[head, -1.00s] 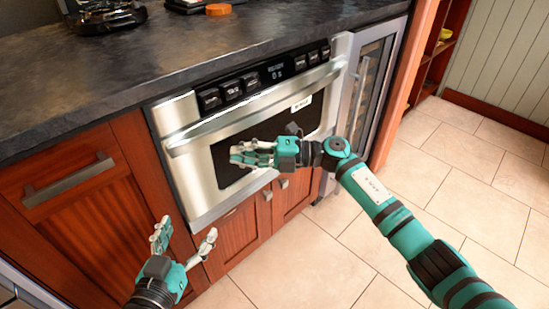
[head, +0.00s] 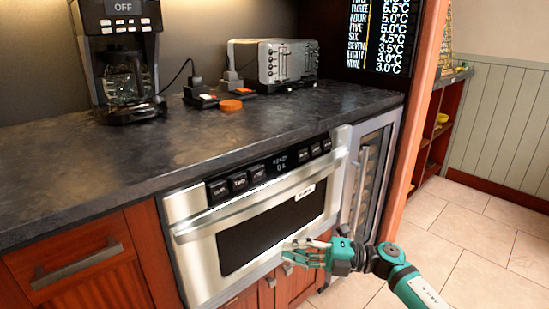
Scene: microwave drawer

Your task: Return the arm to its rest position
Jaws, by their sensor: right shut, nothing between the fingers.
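My right gripper (head: 290,249) is shut and empty, at the end of my teal right arm (head: 398,272). It hangs in front of the lower right part of the microwave drawer (head: 290,215), and I cannot tell whether it touches the front. The microwave drawer is stainless steel with a dark window, a long bar handle (head: 262,198) and a black button panel (head: 270,170). It looks shut. My left gripper is not in this view.
A dark stone counter (head: 150,160) runs above the microwave. A glass-door cooler (head: 367,180) is right of the microwave. The tiled floor (head: 480,240) at right is clear.

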